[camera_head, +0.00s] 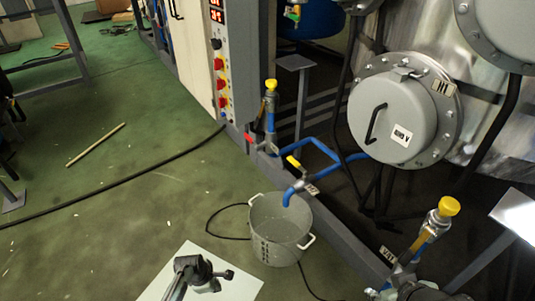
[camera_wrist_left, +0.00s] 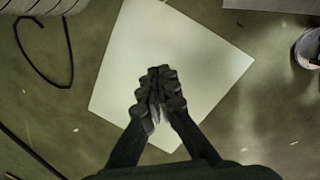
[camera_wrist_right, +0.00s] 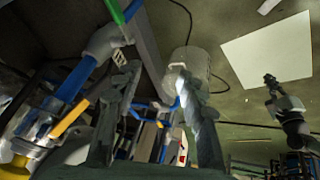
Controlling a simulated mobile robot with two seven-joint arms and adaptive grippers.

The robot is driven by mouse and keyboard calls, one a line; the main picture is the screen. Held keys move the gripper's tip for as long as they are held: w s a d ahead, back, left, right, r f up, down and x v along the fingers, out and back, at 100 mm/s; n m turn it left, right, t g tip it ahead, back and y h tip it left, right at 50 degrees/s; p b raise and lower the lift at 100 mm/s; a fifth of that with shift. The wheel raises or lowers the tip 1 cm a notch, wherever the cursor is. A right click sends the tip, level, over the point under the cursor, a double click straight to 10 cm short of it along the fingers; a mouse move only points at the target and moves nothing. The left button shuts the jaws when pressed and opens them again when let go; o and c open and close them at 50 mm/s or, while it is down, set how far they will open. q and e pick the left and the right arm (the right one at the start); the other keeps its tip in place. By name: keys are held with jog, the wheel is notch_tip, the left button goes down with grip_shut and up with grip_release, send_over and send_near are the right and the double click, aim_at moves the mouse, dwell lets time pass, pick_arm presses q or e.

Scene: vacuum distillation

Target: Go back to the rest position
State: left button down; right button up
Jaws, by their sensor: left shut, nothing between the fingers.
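My left gripper (camera_head: 200,272) hangs above a white sheet (camera_head: 158,285) on the floor in the head view. In the left wrist view its dark fingers (camera_wrist_left: 160,80) meet, with nothing between them, over the sheet (camera_wrist_left: 185,50). My right gripper (camera_head: 425,292) is low at the right in the head view, partly cut off by the edge, close to a yellow-capped valve (camera_head: 440,222). In the right wrist view its two fingers (camera_wrist_right: 152,75) stand apart, with pipework beyond them. I see nothing held between them.
A grey two-handled bucket (camera_head: 280,235) stands on the floor under a blue pipe (camera_head: 296,190). A grey tank with a round hatch (camera_head: 392,120) and a control panel (camera_head: 222,75) stand behind. A black cable (camera_head: 130,177) crosses the open green floor at left.

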pick_arm(q)
jog(key=s+a+r+m+y+p, duration=0.1)
jog(key=s+a+r+m, duration=0.2)
jog(key=s+r+m, duration=0.2)
jog(key=s+a+r+m+y+p, duration=0.1)
jog(key=s+a+r+m, duration=0.2)
jog(key=s+r+m, duration=0.3)
jog(key=s+a+r+m+t+y+p, duration=0.1)
jog(key=s+a+r+m, duration=0.3)
jog(key=r+m, duration=0.7)
jog(key=shift+s+p, duration=0.55)
jog(key=shift+s, duration=0.2)
pick_arm(e)
notch_tip(320, 180, down, 9)
jog(key=s+d+g, duration=0.2)
jog(key=shift+s+d+g, duration=0.25)
jog(key=shift+d+g, duration=0.05)
pick_arm(q)
jog(key=shift+a, duration=0.15)
pick_arm(e)
jog(key=shift+c, duration=0.7)
